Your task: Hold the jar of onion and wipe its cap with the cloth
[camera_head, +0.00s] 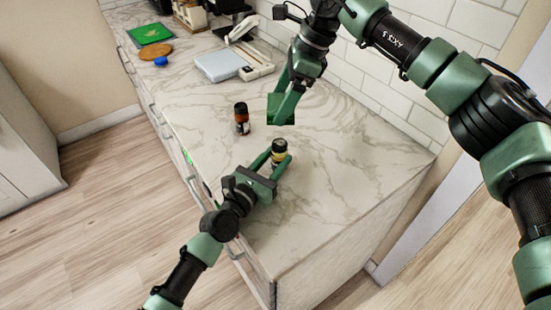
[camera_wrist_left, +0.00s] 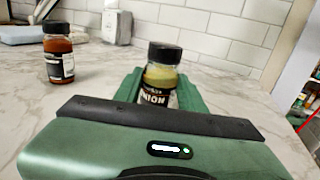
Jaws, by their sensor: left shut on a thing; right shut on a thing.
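The jar of onion (camera_head: 279,152) stands upright on or just above the marble counter; I cannot tell whether it touches. It has a black cap, pale yellow contents and a dark label, and in the left wrist view the jar (camera_wrist_left: 161,76) shows part of the word "ONION". My left gripper (camera_head: 271,160) is shut around its body, leaving the cap clear. My right gripper (camera_head: 285,106) is above and behind the jar, apart from its cap. It is shut on a dark green piece that looks like the cloth (camera_head: 278,109).
A second black-capped jar (camera_head: 241,118) with red-brown contents stands to the left on the counter (camera_head: 340,180). Further back are a pale flat device (camera_head: 220,65), a round wooden board (camera_head: 156,51) and a green board (camera_head: 150,34). A tiled wall (camera_head: 375,80) bounds the back. The counter's right part is clear.

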